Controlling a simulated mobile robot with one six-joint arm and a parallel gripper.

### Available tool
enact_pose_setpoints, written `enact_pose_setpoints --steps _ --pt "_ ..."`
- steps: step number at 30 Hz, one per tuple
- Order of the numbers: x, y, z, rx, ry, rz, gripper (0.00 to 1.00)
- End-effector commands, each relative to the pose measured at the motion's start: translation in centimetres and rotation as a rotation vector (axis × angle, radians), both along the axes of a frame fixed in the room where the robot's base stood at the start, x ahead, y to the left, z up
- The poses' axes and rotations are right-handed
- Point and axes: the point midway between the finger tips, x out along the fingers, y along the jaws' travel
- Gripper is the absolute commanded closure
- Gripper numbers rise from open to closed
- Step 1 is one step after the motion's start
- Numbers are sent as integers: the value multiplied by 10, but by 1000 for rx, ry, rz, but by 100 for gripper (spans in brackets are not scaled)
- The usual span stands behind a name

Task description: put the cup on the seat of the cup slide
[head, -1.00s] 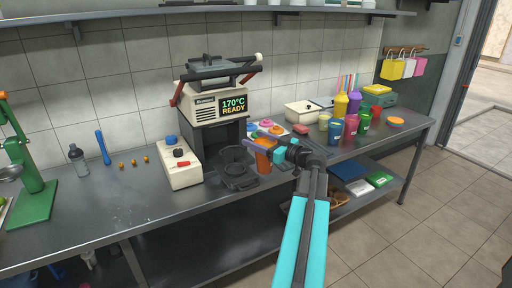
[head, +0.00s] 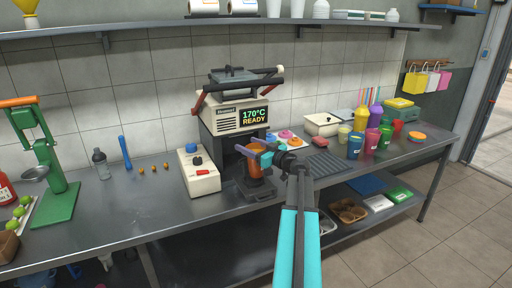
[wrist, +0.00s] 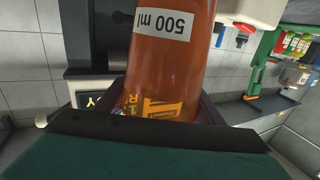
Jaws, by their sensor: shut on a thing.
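The cup (head: 256,169) is a translucent orange-brown cup, upright in the head view. It fills the middle of the wrist view (wrist: 170,60), where a white "500 ml" label shows. My gripper (head: 263,156) is shut on it near its upper part. The cup slide (head: 262,195) is the dark piece at the foot of the heated machine. The cup stands over its seat, with its lower end close to the seat. I cannot tell whether the cup touches the seat, as the cup and gripper hide part of it.
The machine (head: 236,112) reading "170°C READY" stands behind the cup. A white control box (head: 199,171) is to its left. Colored lids (head: 286,135) and a drain grate (head: 326,163) are to the right, with several bright cups beyond. The left counter has free room.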

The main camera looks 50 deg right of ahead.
Motion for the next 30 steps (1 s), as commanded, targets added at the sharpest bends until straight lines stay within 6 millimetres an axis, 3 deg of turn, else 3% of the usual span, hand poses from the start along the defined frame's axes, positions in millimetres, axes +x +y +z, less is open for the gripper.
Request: enact_pose_setpoints --steps 13,19,30 --pt "4 1 1 0 -2 1 90" --pt "17 3 0 1 -1 2 90" --pt "15 3 -31 1 -1 2 90"
